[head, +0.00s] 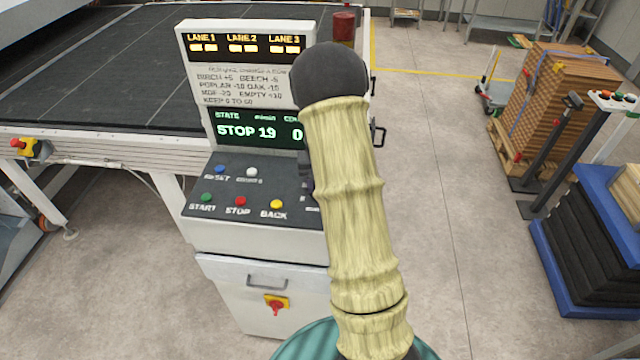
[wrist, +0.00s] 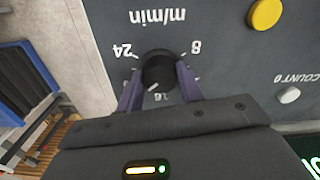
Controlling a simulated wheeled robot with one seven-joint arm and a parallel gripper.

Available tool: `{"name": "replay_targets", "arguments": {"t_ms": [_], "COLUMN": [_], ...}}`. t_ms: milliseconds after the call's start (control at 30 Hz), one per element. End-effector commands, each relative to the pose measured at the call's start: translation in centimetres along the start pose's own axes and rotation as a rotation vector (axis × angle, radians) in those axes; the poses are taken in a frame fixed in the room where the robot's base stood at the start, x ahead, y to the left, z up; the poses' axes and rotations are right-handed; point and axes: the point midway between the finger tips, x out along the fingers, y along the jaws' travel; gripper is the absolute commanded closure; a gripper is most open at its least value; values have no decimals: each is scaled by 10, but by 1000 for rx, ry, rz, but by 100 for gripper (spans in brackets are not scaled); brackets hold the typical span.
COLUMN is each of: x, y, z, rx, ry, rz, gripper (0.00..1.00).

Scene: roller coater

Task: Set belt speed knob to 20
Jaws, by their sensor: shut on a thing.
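The black belt speed knob (wrist: 158,67) is in the wrist view, on the dark panel below the "m/min" lettering. That view is upside down, with 24 at the left, 8 at the right and 16 at the bottom. The knob's white mark points between 16 and 24. My gripper (wrist: 159,74) has its two purple fingers on either side of the knob, shut on it. In the head view my arm hides the knob and most of the gripper. The display (head: 247,131) there reads "STOP 19", with a 0 beside it.
A yellow button (wrist: 265,13) and a white button (wrist: 288,95) sit near the knob. The console also has green (head: 206,197), red (head: 241,201) and blue (head: 220,169) buttons. A dark conveyor belt (head: 110,60) lies behind left. Stacked boards (head: 548,95) stand at the right.

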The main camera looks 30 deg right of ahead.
Motion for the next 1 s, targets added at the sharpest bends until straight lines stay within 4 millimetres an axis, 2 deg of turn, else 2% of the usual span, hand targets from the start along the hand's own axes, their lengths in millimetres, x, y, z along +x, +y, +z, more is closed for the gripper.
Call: {"name": "replay_targets", "arguments": {"t_ms": [300, 833, 867, 933, 1000], "x": [-1, -1, -1, -1, -1], "y": [-1, 0, 0, 0, 0], "z": [-1, -2, -2, -1, -1], "rx": [152, 182, 181, 181, 181], "ry": [5, 5, 5, 4, 4], "rz": [-1, -1, -1, -1, -1], "gripper": [86, 86, 58, 44, 42]}}
